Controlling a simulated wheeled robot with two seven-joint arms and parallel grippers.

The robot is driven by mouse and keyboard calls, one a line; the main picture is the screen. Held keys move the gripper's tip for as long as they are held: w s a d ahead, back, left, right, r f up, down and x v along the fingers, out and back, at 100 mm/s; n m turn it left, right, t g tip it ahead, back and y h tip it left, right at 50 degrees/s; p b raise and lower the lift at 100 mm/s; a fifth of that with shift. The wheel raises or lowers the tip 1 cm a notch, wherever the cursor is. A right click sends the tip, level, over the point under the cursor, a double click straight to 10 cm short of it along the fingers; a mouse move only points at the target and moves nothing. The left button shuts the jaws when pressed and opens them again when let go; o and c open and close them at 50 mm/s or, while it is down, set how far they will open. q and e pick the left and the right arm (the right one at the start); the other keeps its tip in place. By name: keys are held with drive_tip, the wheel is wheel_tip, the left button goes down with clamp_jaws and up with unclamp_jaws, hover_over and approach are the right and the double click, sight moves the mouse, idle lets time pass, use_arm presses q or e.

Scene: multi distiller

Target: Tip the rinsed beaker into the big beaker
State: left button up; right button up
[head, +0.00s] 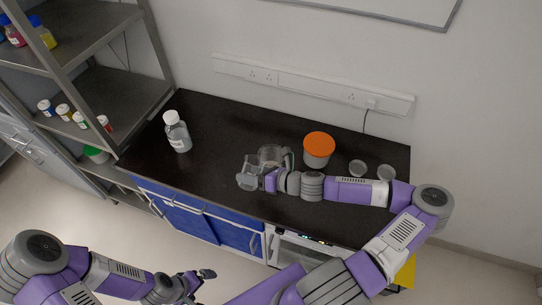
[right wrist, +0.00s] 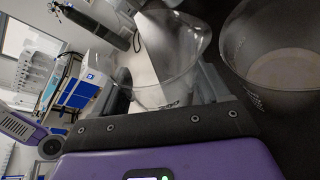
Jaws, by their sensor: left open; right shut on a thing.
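My right gripper (head: 258,182) is shut on a clear glass beaker (head: 246,175), held above the black worktop near its front edge. The right wrist view shows this beaker (right wrist: 168,55) tilted between the fingers; I cannot tell whether liquid is in it. A bigger clear beaker (head: 270,153) stands upright just behind the held one, partly hidden by my gripper. In the right wrist view the big beaker (right wrist: 272,70) is beside the held one on the right, with a pale round bottom. My left gripper (head: 202,280) is open and empty, low in front of the cabinet.
A white-capped bottle (head: 177,133) stands on the left of the black worktop (head: 225,120). An orange-lidded tub (head: 318,150) and two small round dishes (head: 357,168) are to the right. A metal shelf (head: 95,90) with small bottles is at the left. The worktop's back middle is clear.

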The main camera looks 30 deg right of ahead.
drive_tip(key=f, duration=0.1)
drive_tip(key=f+b, duration=0.1)
drive_tip(key=shift+s+a+f+n, duration=0.1)
drive_tip(key=shift+a+f+n, duration=0.2)
drive_tip(key=shift+f, duration=0.1)
drive_tip(key=shift+s+a+n+h, duration=0.15)
drive_tip(key=shift+a+n+h, duration=0.15)
drive_tip(key=shift+a+h, duration=0.1)
drive_tip(key=shift+s+a+f+n, duration=0.1)
drive_tip(key=shift+a+f+n, duration=0.1)
drive_tip(key=shift+n, duration=0.1)
drive_tip(key=shift+s+a+f+n+t+h+b, duration=0.15)
drive_tip(key=shift+a+f+n+t+h+b, duration=0.1)
drive_tip(key=shift+a+f+n+h, duration=0.3)
drive_tip(key=shift+s+a+f+n+t+h+b, duration=0.2)
drive_tip(key=shift+n+h, duration=0.25)
drive_tip(key=shift+n, duration=0.3)
drive_tip(key=shift+w, duration=0.1)
